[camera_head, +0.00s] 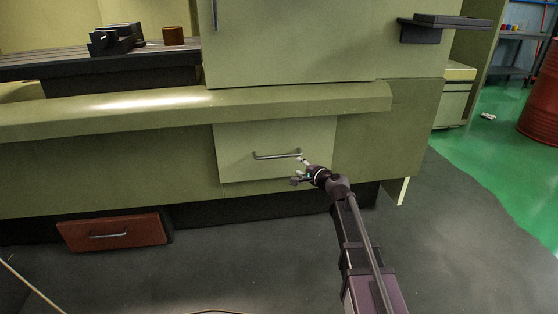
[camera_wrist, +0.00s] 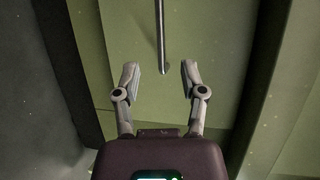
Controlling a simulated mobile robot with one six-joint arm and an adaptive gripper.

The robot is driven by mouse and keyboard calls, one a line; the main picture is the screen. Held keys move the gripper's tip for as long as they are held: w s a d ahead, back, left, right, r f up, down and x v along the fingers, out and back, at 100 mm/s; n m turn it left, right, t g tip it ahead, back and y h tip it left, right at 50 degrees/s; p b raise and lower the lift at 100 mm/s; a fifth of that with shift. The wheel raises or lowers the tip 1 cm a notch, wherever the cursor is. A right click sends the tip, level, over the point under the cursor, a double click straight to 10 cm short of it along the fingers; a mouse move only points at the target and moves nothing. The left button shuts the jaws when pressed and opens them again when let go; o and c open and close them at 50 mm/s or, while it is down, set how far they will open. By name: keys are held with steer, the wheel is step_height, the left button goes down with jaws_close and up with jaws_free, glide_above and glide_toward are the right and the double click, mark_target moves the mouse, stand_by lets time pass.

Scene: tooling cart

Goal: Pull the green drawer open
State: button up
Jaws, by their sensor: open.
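The green drawer (camera_head: 240,135) is set in the front of the green machine and looks closed, its front about flush with the panel. Its metal bar handle (camera_head: 275,156) runs across the drawer front. In the wrist view the handle (camera_wrist: 161,40) comes down from the top edge and ends just ahead of the gap between my fingers. My gripper (camera_head: 298,172) is at the right end of the handle in the head view. In the wrist view my gripper (camera_wrist: 160,80) is open, its two fingertips apart with nothing between them.
A red drawer (camera_head: 115,233) with its own handle sits low at the left. A green ledge (camera_head: 200,108) overhangs above the green drawer. A dark shelf (camera_head: 440,22) juts out at the upper right. The grey floor (camera_head: 240,270) in front is mostly clear.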

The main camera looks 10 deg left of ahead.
mark_target(279, 156)
steer(key=shift+w, duration=0.1)
steer(key=b+x, duration=0.2)
steer(key=x, duration=1.1)
steer(key=shift+w+a+b, duration=0.2)
steer(key=shift+b, duration=0.1)
jaws_close()
